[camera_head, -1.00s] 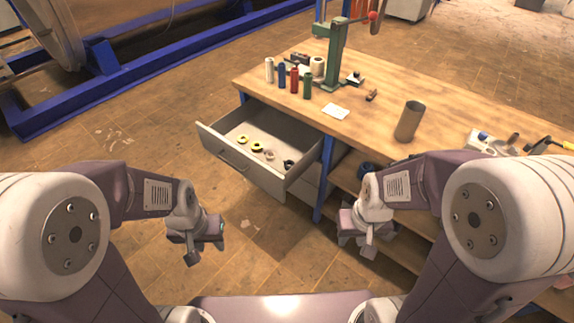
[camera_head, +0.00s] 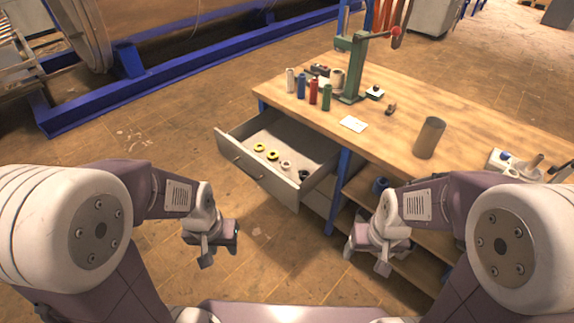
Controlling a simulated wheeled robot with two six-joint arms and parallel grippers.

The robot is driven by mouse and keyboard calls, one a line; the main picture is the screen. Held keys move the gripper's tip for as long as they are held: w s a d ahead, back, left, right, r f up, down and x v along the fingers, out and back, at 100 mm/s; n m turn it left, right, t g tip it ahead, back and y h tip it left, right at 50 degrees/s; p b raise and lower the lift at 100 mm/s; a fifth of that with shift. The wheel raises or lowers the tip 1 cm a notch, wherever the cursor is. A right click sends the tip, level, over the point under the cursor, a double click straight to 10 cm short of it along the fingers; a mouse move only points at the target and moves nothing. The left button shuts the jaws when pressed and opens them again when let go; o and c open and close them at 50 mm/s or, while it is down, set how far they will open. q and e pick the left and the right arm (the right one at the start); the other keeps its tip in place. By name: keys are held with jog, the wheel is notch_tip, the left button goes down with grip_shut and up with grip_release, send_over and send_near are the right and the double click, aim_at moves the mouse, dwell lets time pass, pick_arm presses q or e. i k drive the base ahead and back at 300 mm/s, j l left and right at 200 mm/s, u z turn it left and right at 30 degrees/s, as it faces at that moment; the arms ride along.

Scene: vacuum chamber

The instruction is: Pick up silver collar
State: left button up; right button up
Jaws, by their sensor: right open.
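The silver collar (camera_head: 286,165) lies in the open drawer (camera_head: 232,160), in a row with two yellow rings (camera_head: 265,151) to its left and a dark ring (camera_head: 304,174) to its right. My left gripper (camera_head: 209,250) hangs in front of the drawer, lower in the picture and clear of it. Its fingers are too small and turned to tell whether they are apart. My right gripper (camera_head: 370,254) is open and empty, in front of the bench's lower shelves. Neither gripper touches the collar.
The wooden workbench (camera_head: 400,150) carries a green press (camera_head: 352,70), several coloured bottles (camera_head: 313,91), a white card (camera_head: 353,124) and a brown cylinder (camera_head: 429,138). A blue bench leg (camera_head: 339,185) stands right of the drawer.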

aim_at(283, 163)
jog(key=i+j+z, duration=0.45)
jog(key=j, duration=0.35)
jog(key=i+j+z, duration=0.5)
jog(key=j, duration=0.45)
jog(key=i+j+z, duration=0.2)
jog(key=j+z, duration=0.25)
jog(key=j, duration=0.6)
jog(key=j+z, duration=0.5)
jog(key=j, duration=0.55)
jog(key=k+j+z, duration=0.1)
jog(key=j+z, duration=0.35)
jog(key=j, duration=0.7)
